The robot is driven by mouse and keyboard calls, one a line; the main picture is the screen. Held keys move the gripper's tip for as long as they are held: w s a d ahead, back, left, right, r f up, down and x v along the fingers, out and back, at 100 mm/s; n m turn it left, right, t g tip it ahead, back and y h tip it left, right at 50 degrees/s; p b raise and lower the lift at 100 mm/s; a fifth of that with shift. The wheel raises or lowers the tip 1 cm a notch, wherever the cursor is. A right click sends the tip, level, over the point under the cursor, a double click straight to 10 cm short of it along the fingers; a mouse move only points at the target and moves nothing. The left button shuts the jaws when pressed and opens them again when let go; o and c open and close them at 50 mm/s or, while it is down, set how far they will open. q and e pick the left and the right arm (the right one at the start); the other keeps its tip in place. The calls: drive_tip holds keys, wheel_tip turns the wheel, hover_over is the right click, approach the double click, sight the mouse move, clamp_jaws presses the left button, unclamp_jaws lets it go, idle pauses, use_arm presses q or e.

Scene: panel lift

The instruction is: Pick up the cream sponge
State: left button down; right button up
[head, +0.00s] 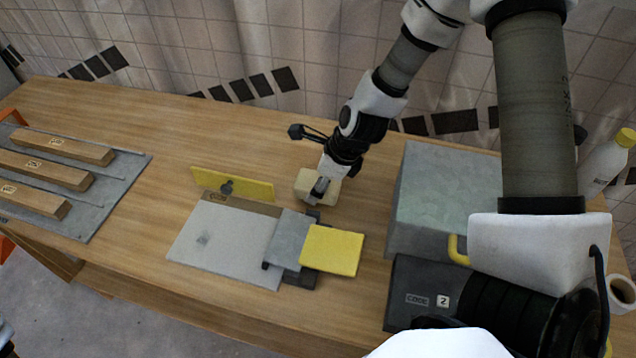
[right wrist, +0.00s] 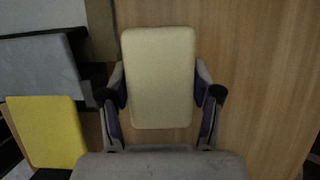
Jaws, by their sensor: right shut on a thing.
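The cream sponge (head: 304,183) is a small pale block near the middle of the wooden table in the head view. My right gripper (head: 322,187) reaches down onto it from above. In the right wrist view the cream sponge (right wrist: 158,75) sits between the two fingers of my right gripper (right wrist: 161,105), which are shut on its sides. From these views I cannot tell whether the sponge touches the table. My left gripper is not in view.
Beside the sponge stand a yellow panel (head: 235,186), a light grey plate (head: 222,243), a grey block (head: 287,240) and a yellow pad (head: 332,250). A large grey box (head: 445,195) stands to the right. A tray (head: 103,198) with wooden bars lies at left.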

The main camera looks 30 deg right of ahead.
wheel_tip(320, 180, up, 16)
drive_tip(key=p, duration=1.3)
drive_tip(key=o, duration=0.5)
drive_tip(key=c, duration=0.4)
